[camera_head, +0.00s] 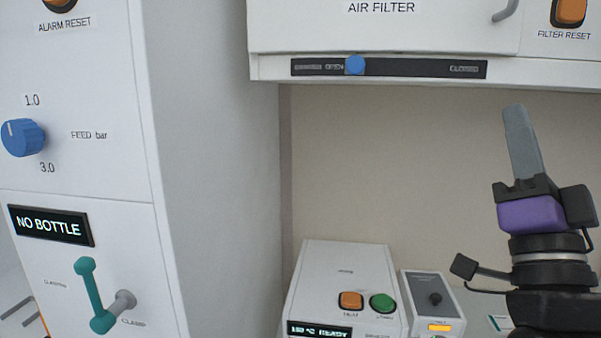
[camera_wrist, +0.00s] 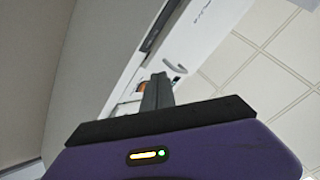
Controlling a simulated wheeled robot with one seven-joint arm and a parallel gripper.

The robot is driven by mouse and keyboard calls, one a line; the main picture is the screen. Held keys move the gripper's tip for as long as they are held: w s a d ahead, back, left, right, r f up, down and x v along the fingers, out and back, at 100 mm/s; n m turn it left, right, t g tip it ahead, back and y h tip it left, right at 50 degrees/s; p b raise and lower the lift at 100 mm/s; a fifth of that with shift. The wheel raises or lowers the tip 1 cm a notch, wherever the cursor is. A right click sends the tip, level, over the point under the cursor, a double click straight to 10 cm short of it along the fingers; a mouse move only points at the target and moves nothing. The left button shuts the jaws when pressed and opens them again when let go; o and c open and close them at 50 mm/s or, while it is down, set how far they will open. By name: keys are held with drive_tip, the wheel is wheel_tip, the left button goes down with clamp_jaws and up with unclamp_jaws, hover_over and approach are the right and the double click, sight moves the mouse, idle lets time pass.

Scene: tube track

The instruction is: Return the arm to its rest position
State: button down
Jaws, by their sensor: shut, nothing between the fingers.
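My gripper (camera_head: 519,112) is at the right side of the head view, pointing up, with its grey fingers together and nothing between them. Its purple body and part of my black arm show below the fingers. In the wrist view the fingers (camera_wrist: 157,88) are also together and empty, with the underside of the cabinet and ceiling tiles beyond. My gripper appears apart from everything around it. Most of my arm is out of view.
The air filter cabinet (camera_head: 385,30) hangs above, with a blue slider knob (camera_head: 355,65) near OPEN. A white cabinet (camera_head: 75,160) at left has a blue dial, a NO BOTTLE display and a teal lever (camera_head: 92,295). A heater box (camera_head: 343,285) and small grey device (camera_head: 432,300) stand below. The back wall is bare.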

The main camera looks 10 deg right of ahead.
drive_tip(key=s+a+f+n+g+y, duration=0.1)
drive_tip(key=s+a+f+n+y, duration=0.2)
drive_tip(key=f, duration=0.6)
drive_tip(key=s+a+f+n+g+y, duration=0.15)
drive_tip(key=f+n, duration=0.25)
drive_tip(key=f, duration=0.5)
drive_tip(key=s+a+f+n+g+y, duration=0.1)
drive_tip(key=s+a+f+n+y, duration=0.2)
drive_tip(key=f, duration=0.7)
drive_tip(key=s+a+f+n+g+b, duration=0.1)
drive_tip(key=s+f+g, duration=0.7)
drive_tip(key=s+f, duration=1.2)
drive_tip(key=s+a+n, duration=0.1)
drive_tip(key=s, duration=0.3)
drive_tip(key=shift+s+a+f+y+b, duration=0.15)
drive_tip(key=shift+a+f+y+b, duration=0.15)
drive_tip(key=shift+a+f+y, duration=0.1)
drive_tip(key=shift+g, duration=0.25)
